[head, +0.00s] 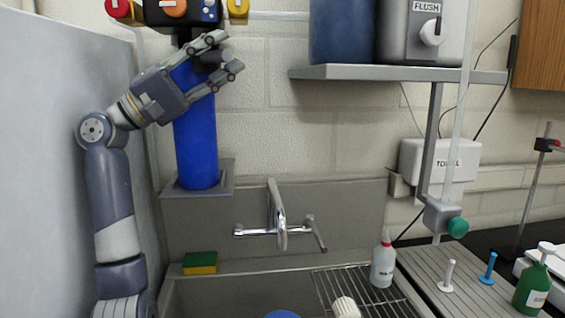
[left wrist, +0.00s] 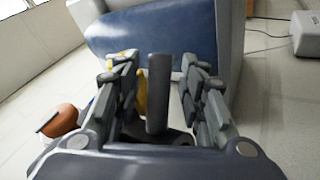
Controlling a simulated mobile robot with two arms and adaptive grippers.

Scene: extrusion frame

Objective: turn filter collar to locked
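The blue filter canister (head: 196,140) stands upright against the wall at the left in the head view. The filter collar at its top is mostly hidden behind my left gripper (head: 230,52). A dark grey lever or lug (head: 212,56), which seems to belong to the collar, shows between the fingers. In the left wrist view the same dark bar (left wrist: 159,93) stands between the two fingers of the left gripper (left wrist: 160,85), with a gap visible on each side. The left gripper is open around it. My right gripper is in neither view.
A black valve block with red (head: 119,9), orange (head: 174,7) and yellow (head: 238,8) knobs sits just above the gripper. A shelf (head: 400,74) with tanks is to the right. Below are a sink faucet (head: 277,215), a sponge (head: 200,263) and a bottle (head: 383,262).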

